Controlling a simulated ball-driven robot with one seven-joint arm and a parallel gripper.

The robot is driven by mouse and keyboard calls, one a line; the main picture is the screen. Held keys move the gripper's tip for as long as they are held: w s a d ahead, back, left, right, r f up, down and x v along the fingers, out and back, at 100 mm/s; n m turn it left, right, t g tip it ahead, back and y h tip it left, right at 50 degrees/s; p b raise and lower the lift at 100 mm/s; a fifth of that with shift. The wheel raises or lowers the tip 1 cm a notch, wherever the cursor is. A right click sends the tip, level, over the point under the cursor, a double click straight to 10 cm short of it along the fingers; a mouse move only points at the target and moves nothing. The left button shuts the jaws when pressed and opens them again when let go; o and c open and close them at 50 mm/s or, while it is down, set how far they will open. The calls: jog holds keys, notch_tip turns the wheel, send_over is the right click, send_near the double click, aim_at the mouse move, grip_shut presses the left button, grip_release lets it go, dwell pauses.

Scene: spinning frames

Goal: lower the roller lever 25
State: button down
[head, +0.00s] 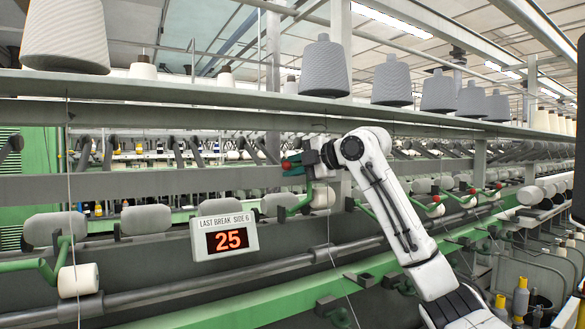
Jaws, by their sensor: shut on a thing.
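A green roller lever (304,187) with a red end (287,165) stands just right of the sign. My gripper (300,162) is at the lever's upper end and shut on it, with the arm reaching in from the lower right. The fingers hide part of the lever's top. A white bobbin (323,196) sits just below the gripper. The white sign (227,217) reads "LAST BREAK SIDE 6" and shows 25 in orange digits. No number is readable on the lever itself.
A grey shelf (200,92) with large grey cones (321,70) runs above the arm. Another green lever (62,262) with a white bobbin (78,281) is at left. More red-ended levers (436,201) continue to the right. A long grey roller bar (200,283) and green rail (280,308) run below.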

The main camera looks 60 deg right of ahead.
jog(key=shift+f, duration=0.1)
jog(key=s+a+f+n+t+b, duration=0.2)
jog(key=s+f+t+b, duration=0.1)
jog(key=b, duration=0.9)
jog(key=s+a+f+n+t+b, duration=0.2)
jog(key=f+t+b, duration=0.3)
jog(key=f+b, duration=0.3)
jog(key=shift+s+h+b, duration=0.4)
jog(key=shift+s+b, duration=0.45)
jog(key=shift+b, duration=1)
jog(key=c, duration=1.1)
grip_release()
jog(key=b+v, duration=0.1)
jog(key=v, duration=1)
jog(key=shift+w, duration=0.1)
